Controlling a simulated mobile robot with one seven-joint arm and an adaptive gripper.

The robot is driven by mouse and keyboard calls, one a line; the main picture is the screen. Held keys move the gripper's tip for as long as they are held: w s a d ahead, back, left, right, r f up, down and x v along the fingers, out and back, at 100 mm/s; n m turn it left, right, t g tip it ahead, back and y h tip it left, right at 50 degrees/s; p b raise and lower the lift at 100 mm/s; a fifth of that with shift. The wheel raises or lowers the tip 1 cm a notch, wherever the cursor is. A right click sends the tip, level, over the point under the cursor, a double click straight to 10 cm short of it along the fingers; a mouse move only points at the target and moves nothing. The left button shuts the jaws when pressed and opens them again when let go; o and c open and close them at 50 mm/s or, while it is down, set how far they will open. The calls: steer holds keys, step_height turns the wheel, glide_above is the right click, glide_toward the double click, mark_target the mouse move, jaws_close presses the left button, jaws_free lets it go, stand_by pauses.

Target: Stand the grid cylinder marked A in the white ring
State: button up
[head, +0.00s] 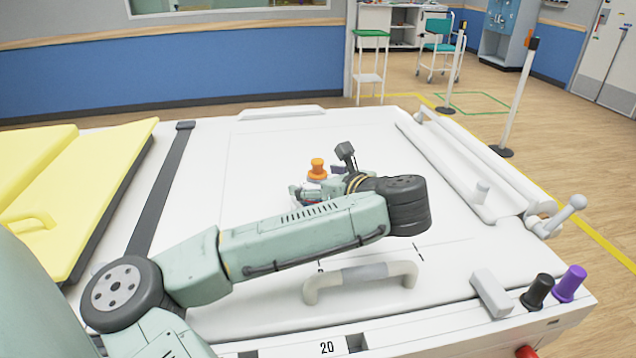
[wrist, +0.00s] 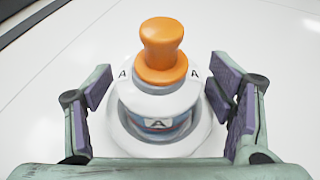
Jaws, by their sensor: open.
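The grid cylinder (wrist: 150,98) stands upright in the wrist view, with an orange knob (wrist: 162,45) on its white top and the letter A on its top and side. Its knob also shows in the head view (head: 317,165). A white ring (wrist: 203,138) surrounds the cylinder's base, and the cylinder appears to stand in it. Its full seating is hidden by my gripper. My gripper (wrist: 161,88) is open, with one purple-padded finger on each side of the cylinder and gaps visible between. In the head view my arm hides most of the cylinder and the ring.
The white table (head: 260,150) is mostly clear around my gripper. A yellow padded panel (head: 85,190) lies at left, past a dark strip (head: 160,190). A handle (head: 362,275) stands at the front edge. Black (head: 537,290) and purple (head: 570,283) knobs stand front right.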

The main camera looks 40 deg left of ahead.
steer(key=shift+r, duration=0.1)
steer(key=shift+r+p, duration=0.25)
steer(key=shift+p, duration=0.05)
steer(key=p+v, duration=0.7)
steer(key=v, duration=0.5)
steer(key=shift+d+f, duration=0.1)
steer(key=shift+f, duration=0.05)
